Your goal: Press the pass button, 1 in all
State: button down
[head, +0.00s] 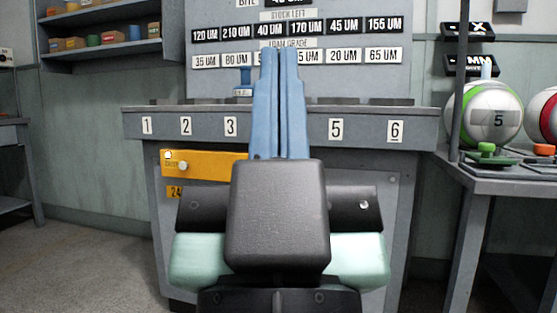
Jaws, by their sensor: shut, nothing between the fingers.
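My gripper (279,52) is in the middle of the head view. Its two long blue fingers are together and point away from me, in front of the grey bench and the sign board. They hide the bench top's middle and part of the board. I can read no pass label. A green knob-like part (487,149) sits on the right stand, in front of a green-and-white ball (485,112) marked 5. An orange part (544,150) sits further right. Which of them is the pass button, I cannot tell. My gripper is well left of both and apart from them.
The grey bench (385,115) has numbered plates along its front. A yellow panel (215,158) with a small pale knob is below. A small blue part (244,80) stands on the bench. A dark post (456,80) rises beside the right stand (480,186). Floor at left is clear.

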notch_tip(320, 180, up, 27)
jog(key=p, duration=2.4)
jog(key=shift+p, duration=0.3)
